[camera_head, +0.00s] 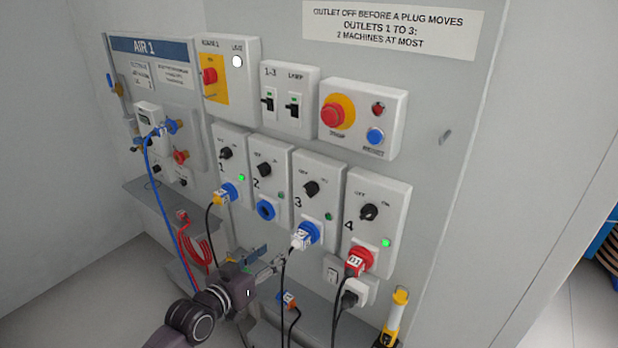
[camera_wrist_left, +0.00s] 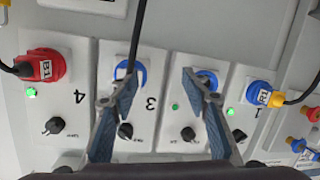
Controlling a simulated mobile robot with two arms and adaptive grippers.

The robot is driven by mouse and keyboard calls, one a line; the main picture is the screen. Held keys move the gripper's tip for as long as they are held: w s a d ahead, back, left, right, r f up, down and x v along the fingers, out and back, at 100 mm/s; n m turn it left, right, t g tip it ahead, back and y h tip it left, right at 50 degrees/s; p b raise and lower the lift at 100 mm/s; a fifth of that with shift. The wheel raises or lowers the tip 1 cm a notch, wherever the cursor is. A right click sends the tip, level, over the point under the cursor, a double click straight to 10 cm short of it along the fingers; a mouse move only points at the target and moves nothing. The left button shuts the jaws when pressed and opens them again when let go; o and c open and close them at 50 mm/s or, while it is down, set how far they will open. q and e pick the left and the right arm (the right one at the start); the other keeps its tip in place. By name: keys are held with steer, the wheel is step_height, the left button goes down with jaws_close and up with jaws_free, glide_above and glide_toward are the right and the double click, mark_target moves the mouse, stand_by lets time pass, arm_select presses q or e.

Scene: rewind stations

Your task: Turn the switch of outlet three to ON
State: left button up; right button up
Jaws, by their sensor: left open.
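Outlet three (camera_head: 318,175) is a pale wall box with a black rotary switch (camera_head: 311,188) between OFF and ON marks. The knob's exact setting is too small to tell. Its small lamp (camera_head: 328,216) looks dark, and a blue plug with a white tag (camera_head: 306,234) sits in its socket. My left gripper (camera_head: 268,259) is open and empty, below outlets two and three. In the left wrist view, upside down, the fingers (camera_wrist_left: 163,85) spread before outlets three and two. The outlet three switch (camera_wrist_left: 125,131) shows just right of the left-hand finger. My right gripper is out of view.
Outlet one (camera_head: 231,150), with a blue plug, and outlet four (camera_head: 378,188), with a red plug, have bright green lamps. Outlet two's blue socket (camera_head: 265,210) is empty. Cables hang near my left gripper. A red stop button (camera_head: 333,115) is above.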

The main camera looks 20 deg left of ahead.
mark_target(307, 191)
arm_select(q)
steer(key=d+r+m+t+h+p, duration=0.1)
steer(key=d+r+t+h, duration=0.2)
steer(key=r, duration=1.2)
steer(key=shift+g, duration=0.6)
steer(key=x, duration=0.2)
steer(key=p+x, duration=0.1)
steer(key=x, duration=0.2)
steer(key=p+x, duration=0.1)
steer(key=x, duration=0.2)
steer(key=shift+d, duration=0.45)
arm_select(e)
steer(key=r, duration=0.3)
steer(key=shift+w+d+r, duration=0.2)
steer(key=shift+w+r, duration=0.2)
arm_select(q)
steer(key=c, duration=1.2)
steer(key=shift+o, duration=0.2)
